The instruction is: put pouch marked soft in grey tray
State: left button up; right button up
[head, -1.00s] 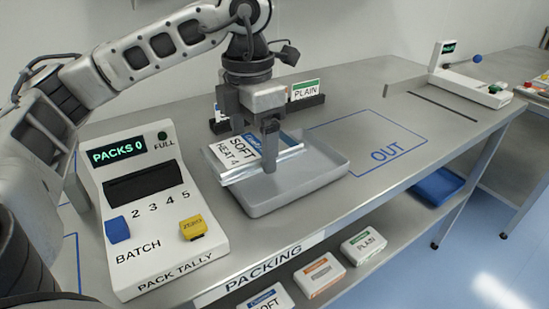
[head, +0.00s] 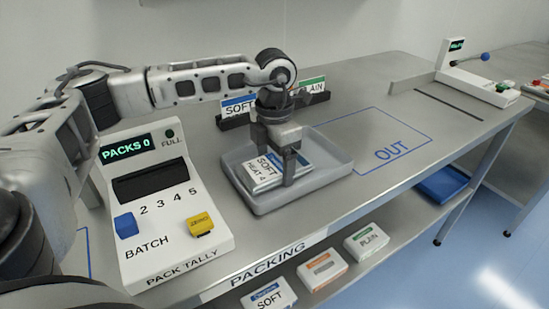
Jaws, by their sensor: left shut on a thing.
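The pouch marked SOFT HEAT 4 (head: 262,173), white with a blue band, is inside the left part of the grey tray (head: 318,187), low between the tray walls. Whether it rests on the tray floor is hard to tell. My left gripper (head: 275,172) reaches down into the tray from above and is shut on the pouch, one finger in front of it. The gripper hides part of the pouch. My right gripper is not in view.
The pack tally box (head: 160,205) reading PACKS 0 stands left of the tray. Behind the tray is a dark rack with SOFT (head: 238,107) and PLAIN cards. The blue OUT outline (head: 390,152) to the right is empty. Several packs lie on the shelf below.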

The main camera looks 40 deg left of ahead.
aim_at(274, 164)
pick_arm(q)
jog(key=shift+f, duration=0.1)
jog(key=o, duration=0.6)
jog(key=shift+f, duration=0.1)
jog(key=o, duration=0.4)
notch_tip(274, 164, up, 12)
jog(key=shift+r+b, duration=0.25)
jog(key=shift+b, duration=0.1)
